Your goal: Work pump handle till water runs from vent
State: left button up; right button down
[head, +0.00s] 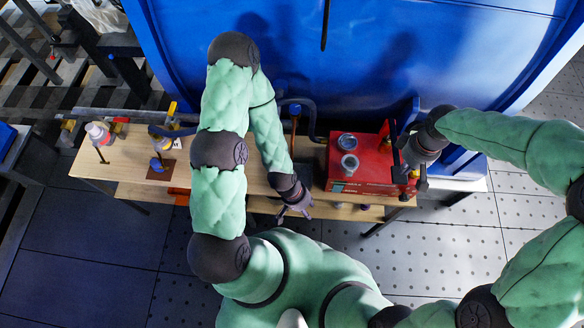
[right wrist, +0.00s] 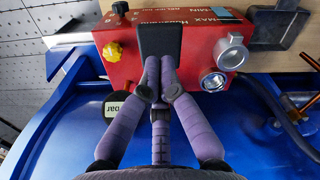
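The red pump box (head: 362,165) stands on the wooden bench; its printed face shows in the right wrist view (right wrist: 105,70). A grey round fitting (right wrist: 232,52) and a glass-topped round port (right wrist: 213,82) sit on it. I cannot tell which is the vent, and I see no running water. A red upright part (head: 385,132) rises at the box's back right. My right gripper (head: 412,178) is at the box's right end. In the right wrist view its purple fingers are close together in front of a black block (right wrist: 160,35); grip is unclear. My left gripper (head: 296,211) is open and empty, left of the box.
A yellow knob (right wrist: 112,50) and a black "bar" gauge (right wrist: 120,106) are near the right gripper. A large blue shell (head: 420,50) stands behind the bench (head: 125,178). Bottles and small fittings (head: 98,132) stand at the bench's left. A dark hose (head: 309,115) runs behind.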

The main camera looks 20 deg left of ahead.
notch_tip(320, 180, down, 8)
jog(key=b, duration=0.6)
notch_tip(320, 180, up, 8)
jog(key=p, duration=0.6)
dwell(0.7)
notch_tip(320, 180, up, 5)
jog(key=p, duration=0.4)
dwell(0.4)
